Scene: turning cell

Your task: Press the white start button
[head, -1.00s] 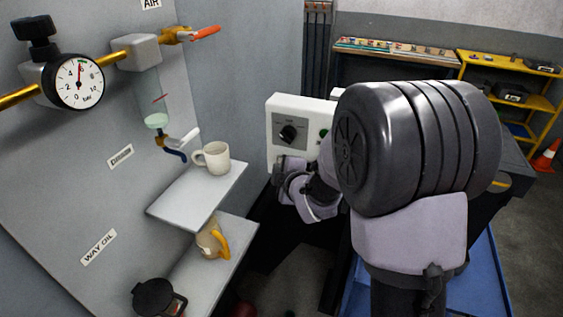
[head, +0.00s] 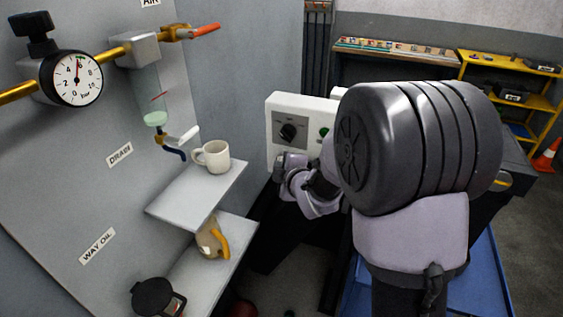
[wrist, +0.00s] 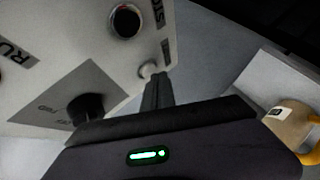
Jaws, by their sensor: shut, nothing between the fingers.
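The pale control panel (head: 287,105) stands behind my arm in the head view and fills the upper left of the wrist view (wrist: 60,40). A small white button (wrist: 148,70) sticks out near the panel's edge in the wrist view. My gripper (wrist: 155,82) is shut and empty, with its fingertips right at this button. I cannot tell whether they touch it. In the head view my gripper (head: 283,163) is at the panel's lower part, and the white button is hidden there. A black rotary knob (head: 288,131) also shows in the wrist view (wrist: 85,108).
A dark round button with a metal ring (wrist: 125,21) sits on the panel near the white one. A green button (head: 323,132) is partly behind my arm.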

